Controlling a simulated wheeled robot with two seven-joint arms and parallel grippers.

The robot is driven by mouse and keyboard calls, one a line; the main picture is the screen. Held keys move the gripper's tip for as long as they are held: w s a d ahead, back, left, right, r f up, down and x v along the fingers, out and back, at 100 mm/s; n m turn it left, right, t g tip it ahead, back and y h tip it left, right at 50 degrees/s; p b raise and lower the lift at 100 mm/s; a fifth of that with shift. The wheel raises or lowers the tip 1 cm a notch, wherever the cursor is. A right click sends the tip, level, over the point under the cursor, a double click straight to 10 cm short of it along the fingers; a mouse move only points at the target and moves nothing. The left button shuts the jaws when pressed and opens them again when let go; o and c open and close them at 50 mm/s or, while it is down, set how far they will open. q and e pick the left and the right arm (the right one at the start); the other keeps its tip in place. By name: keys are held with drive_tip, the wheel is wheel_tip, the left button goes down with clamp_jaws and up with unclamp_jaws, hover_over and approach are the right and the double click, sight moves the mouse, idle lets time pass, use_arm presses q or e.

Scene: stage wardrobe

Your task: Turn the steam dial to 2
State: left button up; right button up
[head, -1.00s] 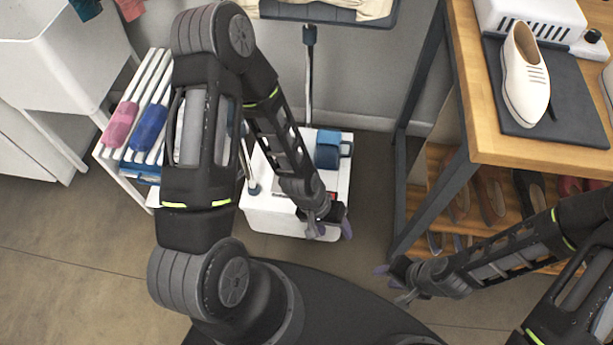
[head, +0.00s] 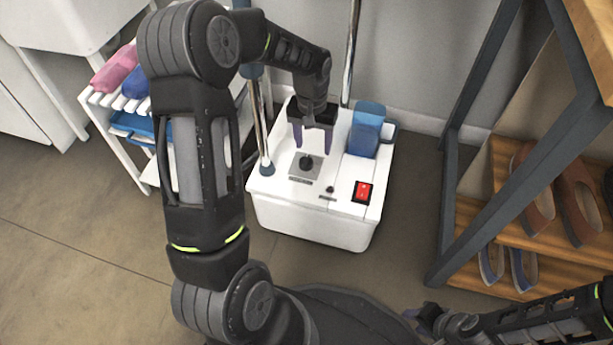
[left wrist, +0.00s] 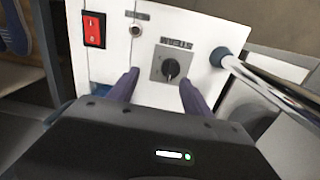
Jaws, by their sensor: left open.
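The steam dial (head: 307,162) is a small black knob on a grey square plate on top of the white steamer base (head: 315,232). In the left wrist view the dial (left wrist: 170,68) sits beyond the fingertips, between their lines; its numbers are too small to read. My left gripper (head: 311,146) is open above the dial, fingers pointing down, and I see no contact with it. The left gripper's fingers (left wrist: 158,80) also show in the wrist view. My right gripper (head: 420,318) is at the bottom right, away from the steamer; its jaws are too unclear to judge.
A red switch (head: 362,191) and a blue water tank (head: 366,130) are on the steamer's right side. Chrome poles (head: 262,130) rise from it. A white rack (head: 110,100) with folded cloths stands left; a dark-framed shoe shelf (head: 500,215) stands right.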

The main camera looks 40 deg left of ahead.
sight(306, 159)
use_arm(q)
drive_tip(key=shift+a+f+b, duration=0.25)
drive_tip(key=shift+a+b, duration=0.05)
drive_tip(key=shift+a, duration=0.5)
drive_tip(key=shift+a+r, duration=0.35)
use_arm(e)
drive_tip(key=shift+w+f, duration=0.1)
drive_tip(key=shift+f, duration=0.85)
use_arm(q)
wheel_tip(306, 159, down, 8)
drive_tip(key=b, duration=0.3)
drive_tip(key=shift+d+b, duration=0.1)
drive_tip(key=shift+b, duration=0.3)
use_arm(e)
drive_tip(key=f, duration=0.3)
drive_tip(key=shift+w+d+f, duration=0.1)
drive_tip(key=shift+w+f, duration=0.05)
drive_tip(key=shift+w, duration=0.15)
use_arm(q)
drive_tip(key=shift+r, duration=0.1)
clamp_jaws()
